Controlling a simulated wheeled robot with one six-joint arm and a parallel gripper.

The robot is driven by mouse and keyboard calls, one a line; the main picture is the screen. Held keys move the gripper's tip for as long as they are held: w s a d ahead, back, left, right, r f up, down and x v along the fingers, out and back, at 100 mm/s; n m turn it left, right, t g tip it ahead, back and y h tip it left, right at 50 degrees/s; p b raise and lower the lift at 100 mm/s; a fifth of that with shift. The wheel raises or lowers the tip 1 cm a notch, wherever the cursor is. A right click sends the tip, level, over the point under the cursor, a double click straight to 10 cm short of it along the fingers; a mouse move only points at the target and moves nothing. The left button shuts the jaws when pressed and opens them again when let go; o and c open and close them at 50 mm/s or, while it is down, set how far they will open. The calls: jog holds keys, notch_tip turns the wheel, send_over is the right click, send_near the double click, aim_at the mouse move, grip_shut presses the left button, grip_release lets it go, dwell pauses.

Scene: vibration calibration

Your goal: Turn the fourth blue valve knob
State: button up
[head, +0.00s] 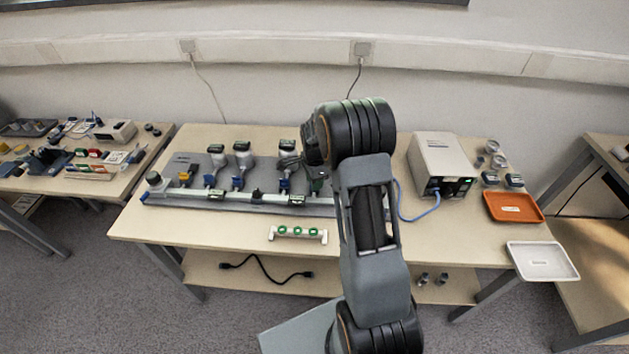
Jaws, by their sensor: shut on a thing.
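A grey valve rig (160,197) lies along the back of the middle table. Blue valve knobs show on it: one at the left (211,181), one beside it (238,183) and one further right (284,184). Gauges stand behind them. My arm crosses the right part of the rig and hides much of it, including any knob further right. My gripper (295,168) is a dark shape low over the rig, left of my wrist. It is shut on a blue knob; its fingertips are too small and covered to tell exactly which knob.
A green-marked white rack (298,233) lies in front of the rig. A beige instrument box (440,165) with a blue cable stands right of my arm. An orange tray (514,208) and a white tray (542,261) lie at the right. The front left tabletop is clear.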

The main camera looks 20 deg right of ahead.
jog(key=m, duration=0.5)
jog(key=shift+m, duration=0.3)
dwell(0.5)
jog(key=o, duration=0.9)
jog(key=shift+o, duration=0.2)
notch_tip(320, 180, up, 14)
jog(key=shift+f, duration=0.1)
dwell(0.3)
